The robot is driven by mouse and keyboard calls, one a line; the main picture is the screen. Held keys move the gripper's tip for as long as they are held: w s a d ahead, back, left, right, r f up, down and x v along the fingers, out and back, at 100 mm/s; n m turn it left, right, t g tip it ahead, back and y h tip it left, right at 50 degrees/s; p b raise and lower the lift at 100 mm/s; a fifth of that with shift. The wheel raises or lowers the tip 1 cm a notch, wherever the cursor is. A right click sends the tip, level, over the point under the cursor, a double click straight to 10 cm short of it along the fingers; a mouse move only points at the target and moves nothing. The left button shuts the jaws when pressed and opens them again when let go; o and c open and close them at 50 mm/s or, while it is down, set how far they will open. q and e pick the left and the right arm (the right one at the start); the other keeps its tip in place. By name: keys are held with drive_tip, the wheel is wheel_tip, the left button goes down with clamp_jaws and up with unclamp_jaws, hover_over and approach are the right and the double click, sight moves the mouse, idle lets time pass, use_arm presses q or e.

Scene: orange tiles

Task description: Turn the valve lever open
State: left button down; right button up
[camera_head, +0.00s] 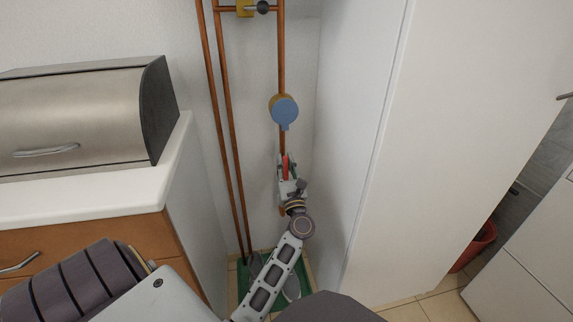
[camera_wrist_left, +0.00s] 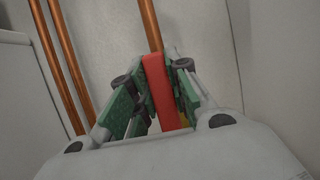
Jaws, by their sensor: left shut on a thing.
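The red valve lever (camera_wrist_left: 159,88) stands upright between the fingers of my left gripper (camera_wrist_left: 154,85) in the left wrist view. In the head view the lever (camera_head: 285,166) is a thin red strip in front of a copper pipe (camera_head: 281,70). My left gripper (camera_head: 287,170) is shut on it, with green finger pads on either side. The valve body is mostly hidden behind my gripper; a bit of yellow shows beside the lever in the wrist view. My right gripper is not in view.
A blue round meter (camera_head: 284,109) sits on the same pipe above my gripper. Two more copper pipes (camera_head: 226,110) run to the left. A white panel (camera_head: 355,120) closes the niche at right; a counter (camera_head: 90,195) with a steel bread box (camera_head: 75,118) stands at left.

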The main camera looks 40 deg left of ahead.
use_arm(q)
drive_tip(key=shift+f, duration=0.1)
drive_tip(key=c, duration=1.3)
unclamp_jaws()
drive_tip(key=shift+s, duration=0.1)
drive_tip(key=shift+v, duration=3.7)
drive_tip(key=shift+s, duration=0.1)
